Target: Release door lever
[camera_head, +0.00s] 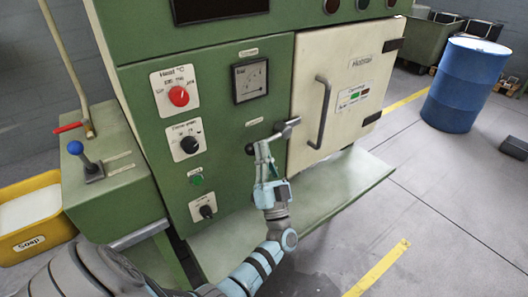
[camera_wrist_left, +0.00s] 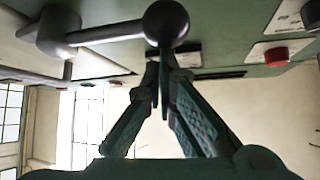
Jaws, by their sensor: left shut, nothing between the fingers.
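The door lever (camera_head: 286,128) is a grey bar with a dark ball knob, mounted by the left edge of the cream door (camera_head: 334,98) on the green machine. The wrist view shows its ball (camera_wrist_left: 166,22) at top centre, with the bar running left to its pivot. My left gripper (camera_head: 262,148) is at the lever, close to the ball end. In the wrist view my left gripper (camera_wrist_left: 161,55) has its fingertips together just below the ball; I cannot tell whether they touch it. It is shut and empty. The door looks closed. My right gripper is out of view.
The door has a grey handle (camera_head: 322,112) right of the lever. A green ledge (camera_head: 330,184) juts out below. The panel has a red knob (camera_head: 179,96) and a gauge (camera_head: 250,81). A blue barrel (camera_head: 465,85) stands at the right, beyond clear floor.

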